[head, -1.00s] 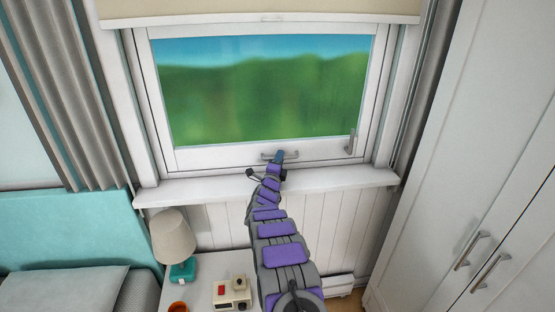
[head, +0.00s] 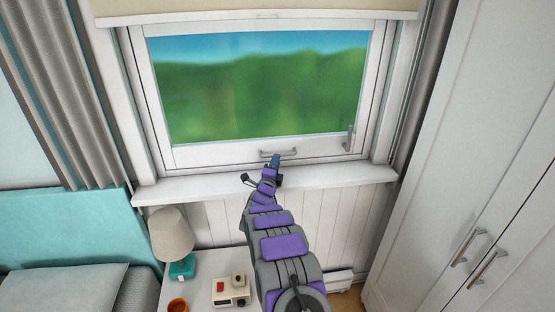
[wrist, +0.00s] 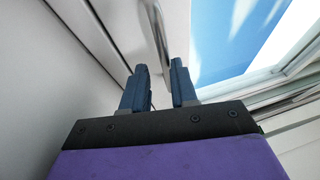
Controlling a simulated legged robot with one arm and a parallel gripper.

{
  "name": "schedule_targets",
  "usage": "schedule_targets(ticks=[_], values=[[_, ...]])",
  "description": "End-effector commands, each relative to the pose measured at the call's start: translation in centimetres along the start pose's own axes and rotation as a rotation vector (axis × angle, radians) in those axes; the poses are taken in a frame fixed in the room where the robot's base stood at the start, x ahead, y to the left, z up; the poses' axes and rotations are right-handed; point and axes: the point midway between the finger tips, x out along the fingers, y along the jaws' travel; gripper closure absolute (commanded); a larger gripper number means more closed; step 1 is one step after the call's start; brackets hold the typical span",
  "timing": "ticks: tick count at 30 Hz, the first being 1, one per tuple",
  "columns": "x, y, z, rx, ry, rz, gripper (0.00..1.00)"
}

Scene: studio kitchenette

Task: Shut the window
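The white-framed window (head: 262,90) fills the upper middle of the head view, with green hills and blue sky behind its glass. A grey bar handle (head: 292,153) sits on its bottom rail, and a lever handle (head: 349,139) sits at the lower right of the frame. I cannot tell how far the sash stands from its frame. My gripper (head: 276,160) is just below and in front of the bar handle. In the wrist view its blue fingers (wrist: 160,82) are apart. A metal handle (wrist: 158,30) runs down toward the space between the fingertips; contact is unclear.
A white sill (head: 330,177) juts out below the window. Wardrobe doors (head: 470,160) rise on the right. A curtain (head: 60,90) hangs left.

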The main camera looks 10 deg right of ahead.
Motion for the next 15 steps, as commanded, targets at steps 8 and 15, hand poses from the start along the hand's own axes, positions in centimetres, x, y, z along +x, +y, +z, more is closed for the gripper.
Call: schedule_targets(ticks=[8,15], values=[[-3.7,-0.1,0.1,-0.001,-0.001,0.003,0.77],[-7.4,0.1,-0.1,-0.002,-0.001,0.006,0.77]])
